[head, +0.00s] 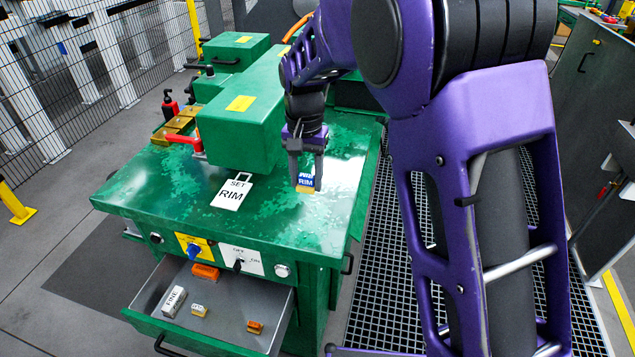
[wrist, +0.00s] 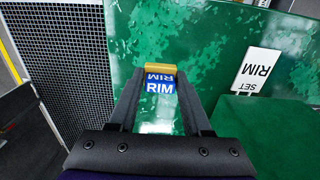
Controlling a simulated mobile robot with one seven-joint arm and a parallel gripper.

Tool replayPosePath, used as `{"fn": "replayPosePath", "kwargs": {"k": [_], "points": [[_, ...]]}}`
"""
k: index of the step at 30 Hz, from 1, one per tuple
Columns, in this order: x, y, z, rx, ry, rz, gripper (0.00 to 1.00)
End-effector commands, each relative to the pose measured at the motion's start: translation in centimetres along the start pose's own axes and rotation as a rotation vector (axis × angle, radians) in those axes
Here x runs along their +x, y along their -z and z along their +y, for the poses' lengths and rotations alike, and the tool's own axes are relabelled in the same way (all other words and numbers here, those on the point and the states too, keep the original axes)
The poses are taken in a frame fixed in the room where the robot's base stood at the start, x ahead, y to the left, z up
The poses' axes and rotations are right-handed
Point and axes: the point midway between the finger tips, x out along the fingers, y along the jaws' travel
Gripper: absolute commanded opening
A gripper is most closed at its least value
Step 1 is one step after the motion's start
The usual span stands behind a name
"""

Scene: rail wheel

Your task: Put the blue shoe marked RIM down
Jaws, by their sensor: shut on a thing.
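The blue shoe (head: 306,181) has white RIM lettering and a yellow lower edge. It is at the right part of the green bench top (head: 265,225). My gripper (head: 305,176) points down and is shut on the shoe. In the wrist view the shoe (wrist: 160,87) sits between the two dark fingers of my gripper (wrist: 161,92), with its yellow edge farthest away. I cannot tell whether the shoe touches the bench top or hangs just above it. A white tag (head: 232,193) reading SET RIM lies to the left of the shoe; it also shows in the wrist view (wrist: 257,75).
Green machine blocks (head: 240,120) and a red-handled clamp (head: 185,138) stand behind on the bench. An open drawer (head: 225,325) below holds a grey block (head: 174,301) and several small orange and yellow pieces. Bare bench surrounds the shoe. Floor grating (head: 400,270) lies to the right.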

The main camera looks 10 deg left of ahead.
Motion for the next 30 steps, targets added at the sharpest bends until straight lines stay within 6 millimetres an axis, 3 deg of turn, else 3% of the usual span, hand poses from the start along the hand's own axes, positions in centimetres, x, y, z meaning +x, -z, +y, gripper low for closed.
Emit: {"fn": "replayPosePath", "kwargs": {"k": [3,17,29,30], "points": [[2.6,-0.1,0.1,0.0,-0.002,-0.003,0.0],[7.6,0.0,0.1,-0.001,-0.001,-0.002,0.0],[8.2,0.0,0.1,-0.001,0.0,0.0,0.0],[8.1,0.0,0.1,-0.001,0.001,0.0,0.56]]}}
